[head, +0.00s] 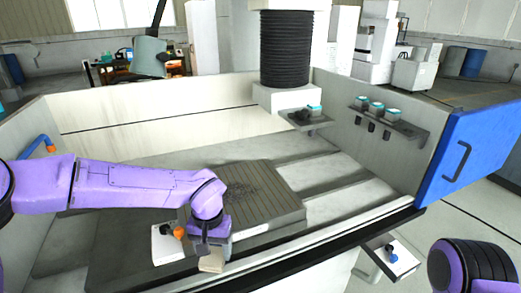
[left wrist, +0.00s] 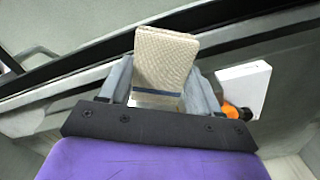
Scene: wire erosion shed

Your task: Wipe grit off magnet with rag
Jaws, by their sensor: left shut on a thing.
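The magnet (head: 262,210) is a grey ribbed plate lying flat in the machine tank, with dark grit (head: 238,190) scattered over its top. My left gripper (head: 212,248) is in front of the magnet's near side and shut on the beige rag (head: 211,264). The left wrist view shows the rag (left wrist: 165,55) as a folded, textured cloth standing out between the two grey fingers. My left arm and wrist hide part of the magnet's left side. My right gripper is out of view; only a purple and black part of that arm shows at bottom right.
A white box with an orange knob (head: 166,246) sits just left of my gripper. The dark front rail (head: 330,240) runs along the tank. A black bellows column (head: 285,50) stands behind the magnet. Small shelves (head: 390,120) hold blocks on the right wall, beside a blue door (head: 470,150).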

